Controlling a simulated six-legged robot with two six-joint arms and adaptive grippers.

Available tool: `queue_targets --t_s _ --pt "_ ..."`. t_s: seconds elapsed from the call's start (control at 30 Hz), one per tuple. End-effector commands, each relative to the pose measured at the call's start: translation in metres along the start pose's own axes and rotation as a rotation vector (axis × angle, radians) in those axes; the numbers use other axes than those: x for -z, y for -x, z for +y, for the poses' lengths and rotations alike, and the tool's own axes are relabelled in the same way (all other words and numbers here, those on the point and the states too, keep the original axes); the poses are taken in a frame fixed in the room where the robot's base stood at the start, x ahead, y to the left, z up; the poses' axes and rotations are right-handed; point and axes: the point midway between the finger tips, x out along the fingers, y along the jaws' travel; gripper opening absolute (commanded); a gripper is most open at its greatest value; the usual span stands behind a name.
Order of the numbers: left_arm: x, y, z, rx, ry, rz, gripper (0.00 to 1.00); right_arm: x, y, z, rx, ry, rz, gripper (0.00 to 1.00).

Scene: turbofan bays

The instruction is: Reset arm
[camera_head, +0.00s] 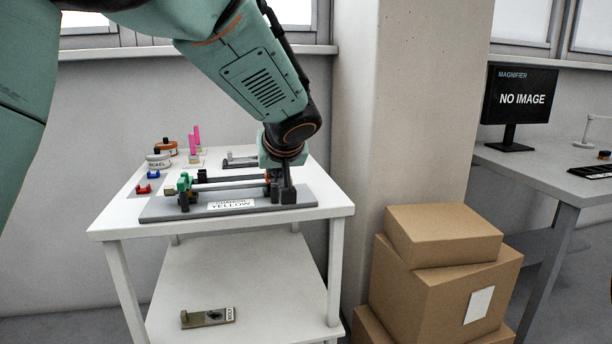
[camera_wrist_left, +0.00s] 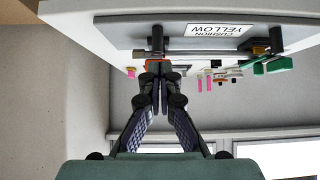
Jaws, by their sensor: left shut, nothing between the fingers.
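My left arm comes in from the upper left in the head view. Its gripper (camera_head: 284,188) points down at the right end of a grey fixture board (camera_head: 160,212) labelled "CUSHION YELLOW" on a white table. In the left wrist view the fingers of my left gripper (camera_wrist_left: 160,92) are closed together with nothing between them. They are close to an orange and black part (camera_wrist_left: 157,64) at the board's end. I cannot tell whether they touch it. A rod with a green clamp (camera_head: 185,184) lies along the board. My right gripper is not in view.
Jars (camera_head: 158,160), pink posts (camera_head: 192,143) and small red and blue parts stand at the table's back left. A tagged bracket (camera_head: 207,318) lies on the lower shelf. Cardboard boxes (camera_head: 445,277) are stacked to the right by a pillar (camera_head: 405,110). A monitor (camera_head: 521,96) stands on a desk.

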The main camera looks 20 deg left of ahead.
Motion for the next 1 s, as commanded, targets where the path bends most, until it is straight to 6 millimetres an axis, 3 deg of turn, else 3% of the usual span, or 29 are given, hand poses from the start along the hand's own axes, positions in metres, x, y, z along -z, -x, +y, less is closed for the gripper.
queue_targets --t_s 0.13,0.23,0.37,0.47,0.5,0.67,0.83,1.0 --pt "0.000 0.001 0.001 -0.002 -0.025 0.001 0.00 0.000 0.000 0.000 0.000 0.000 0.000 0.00" --pt "0.002 0.001 0.014 -0.061 -0.120 0.014 0.00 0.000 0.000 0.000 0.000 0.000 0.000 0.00" --pt "-0.029 -0.004 0.037 -0.219 -0.285 -0.001 0.00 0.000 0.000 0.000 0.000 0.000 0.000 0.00" --pt "-0.080 -0.019 0.043 -0.338 -0.380 -0.044 0.00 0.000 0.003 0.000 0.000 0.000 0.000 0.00" --pt "-0.106 -0.027 0.043 -0.378 -0.409 -0.066 0.00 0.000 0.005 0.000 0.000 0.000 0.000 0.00" --pt "-0.206 -0.051 0.021 -0.462 -0.467 -0.153 0.00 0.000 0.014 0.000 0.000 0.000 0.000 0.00" --pt "-0.307 -0.058 -0.026 -0.456 -0.487 -0.260 0.00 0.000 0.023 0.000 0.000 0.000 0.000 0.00" --pt "-0.398 -0.043 -0.087 -0.390 -0.492 -0.400 0.00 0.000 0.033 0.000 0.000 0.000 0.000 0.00"
